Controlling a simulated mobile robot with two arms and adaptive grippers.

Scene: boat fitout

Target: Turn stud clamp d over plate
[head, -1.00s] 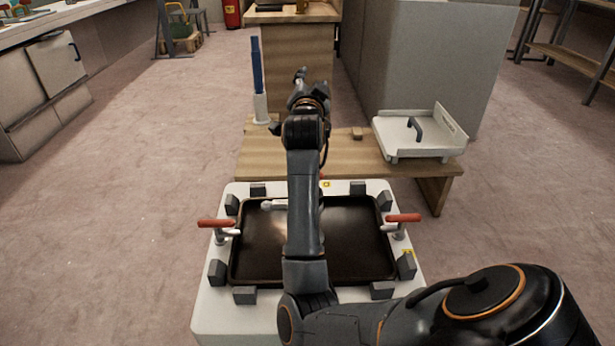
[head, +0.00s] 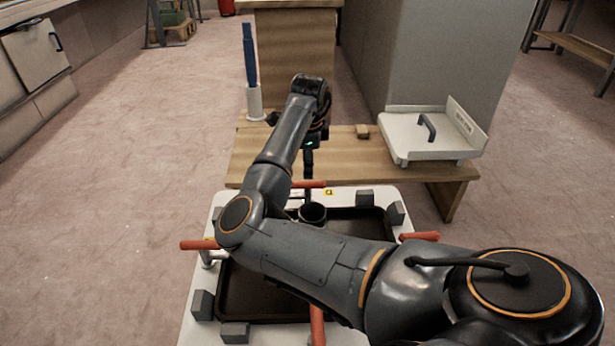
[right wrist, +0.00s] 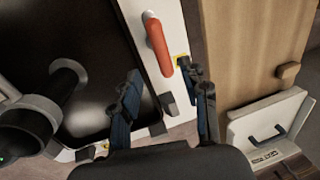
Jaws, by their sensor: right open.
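The dark plate (head: 345,222) lies in a white frame (head: 192,325), largely covered by my right arm. Red clamp handles show at the left (head: 198,244), right (head: 420,236), back (head: 308,184) and front (head: 317,325). No label tells which is clamp d. My right gripper (head: 308,168) points down by the back handle. In the right wrist view the open gripper (right wrist: 162,76) has one finger on each side of a red handle (right wrist: 158,45), which lies ahead of the tips, apparently not gripped. My left gripper is out of view.
Grey blocks (head: 203,304) stand around the plate. Behind is a wooden bench (head: 350,165) with a white tray-like fixture (head: 435,150), a small wooden block (head: 362,131) and a blue upright piece in a white holder (head: 254,102). The floor at left is clear.

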